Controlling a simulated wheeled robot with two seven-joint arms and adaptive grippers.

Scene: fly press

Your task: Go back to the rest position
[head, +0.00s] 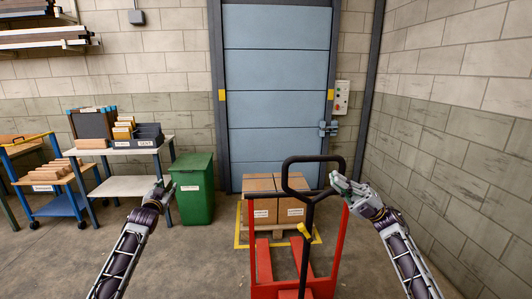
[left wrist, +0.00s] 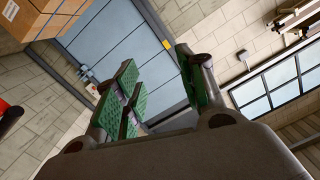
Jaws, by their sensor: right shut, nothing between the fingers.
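My left gripper (head: 163,190) is raised in front of the green bin, with nothing seen in it. In the left wrist view its green-padded fingers (left wrist: 160,88) stand apart with a gap between them. My right gripper (head: 343,183) is shut and empty, just right of the black handle loop of the red pallet truck (head: 340,250). I cannot tell whether it touches the handle.
Cardboard boxes (head: 262,208) stand on a pallet behind the truck, inside a yellow floor outline, before a blue door (head: 277,100). A green bin (head: 193,188), a white-topped table (head: 125,186) and a blue cart (head: 58,204) stand left. The floor between my left arm and the truck is clear.

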